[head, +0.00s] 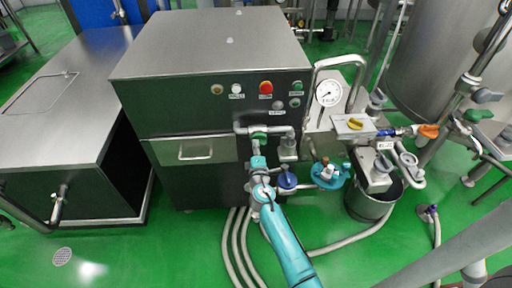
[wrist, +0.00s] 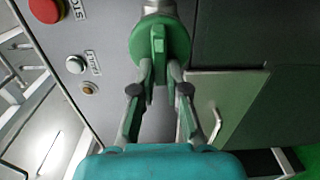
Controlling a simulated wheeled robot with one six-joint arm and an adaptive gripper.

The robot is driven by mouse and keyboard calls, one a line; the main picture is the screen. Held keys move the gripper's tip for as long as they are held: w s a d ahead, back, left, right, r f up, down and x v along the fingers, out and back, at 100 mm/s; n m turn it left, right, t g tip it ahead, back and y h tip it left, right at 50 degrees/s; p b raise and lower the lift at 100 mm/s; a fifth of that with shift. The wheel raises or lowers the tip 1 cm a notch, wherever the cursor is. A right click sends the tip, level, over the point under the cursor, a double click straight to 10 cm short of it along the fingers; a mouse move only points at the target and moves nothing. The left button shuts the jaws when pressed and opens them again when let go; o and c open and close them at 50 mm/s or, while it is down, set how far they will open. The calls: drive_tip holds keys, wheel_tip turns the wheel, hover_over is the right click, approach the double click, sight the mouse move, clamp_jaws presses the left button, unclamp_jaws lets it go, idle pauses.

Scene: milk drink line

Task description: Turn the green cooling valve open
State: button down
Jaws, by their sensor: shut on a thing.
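The green cooling valve (head: 259,135) sits on a grey pipe at the front of the steel machine in the head view. In the wrist view its round green disc and upright tab-like handle (wrist: 158,45) show at the top centre. My gripper (head: 258,158) is just below the valve in the head view. In the wrist view my gripper (wrist: 160,75) has one finger on each side of the handle and is shut on it. The fingertips partly cover the valve's lower edge.
A blue valve (head: 286,180) and a teal pump-like part (head: 329,174) are close to the right of my arm. Hoses (head: 240,245) lie on the green floor. A red button (wrist: 46,9) is on the panel.

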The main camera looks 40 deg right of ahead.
drive_tip(key=c, duration=1.2)
unclamp_jaws()
drive_tip(key=v, duration=1.2)
